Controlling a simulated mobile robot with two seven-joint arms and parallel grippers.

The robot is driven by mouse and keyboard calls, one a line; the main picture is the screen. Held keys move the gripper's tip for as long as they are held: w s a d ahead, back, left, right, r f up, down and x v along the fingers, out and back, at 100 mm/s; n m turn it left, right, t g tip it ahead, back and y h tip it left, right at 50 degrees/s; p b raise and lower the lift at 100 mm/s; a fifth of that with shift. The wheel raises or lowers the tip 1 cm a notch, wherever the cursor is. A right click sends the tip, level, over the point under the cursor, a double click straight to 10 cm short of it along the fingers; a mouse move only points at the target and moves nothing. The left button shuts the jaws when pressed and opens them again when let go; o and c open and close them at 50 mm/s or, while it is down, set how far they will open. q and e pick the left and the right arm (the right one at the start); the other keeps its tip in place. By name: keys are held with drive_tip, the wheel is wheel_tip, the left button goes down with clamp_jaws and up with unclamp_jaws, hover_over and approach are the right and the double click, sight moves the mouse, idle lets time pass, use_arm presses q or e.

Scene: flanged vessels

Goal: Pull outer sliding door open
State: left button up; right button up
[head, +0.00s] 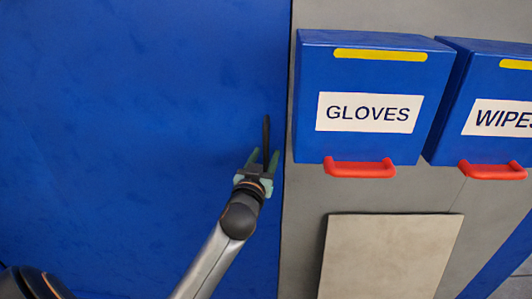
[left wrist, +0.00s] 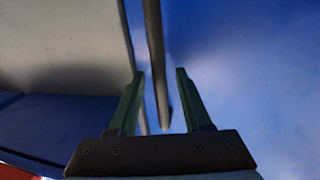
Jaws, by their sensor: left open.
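The outer sliding door is the large blue panel (head: 130,120) filling the left of the head view; its right edge meets a grey wall. A dark vertical bar handle (head: 266,135) stands near that edge. My left gripper (head: 263,160) is open at the lower part of the handle. In the left wrist view the handle (left wrist: 155,55) runs between the two green fingers of my left gripper (left wrist: 156,85), with a gap on each side. The blue door (left wrist: 250,70) also shows there. I cannot tell how deep the handle sits between the fingers. My right gripper is not in view.
Right of the door, a blue GLOVES box (head: 365,85) and a blue WIPES box (head: 490,90) with red handles are on the grey wall (head: 300,230). A beige panel (head: 390,255) is below. The GLOVES box stands close to the door edge.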

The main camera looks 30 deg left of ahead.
use_arm(q)
drive_tip(key=shift+w+a, duration=0.15)
drive_tip(key=shift+w, duration=0.25)
clamp_jaws()
idle(1.3)
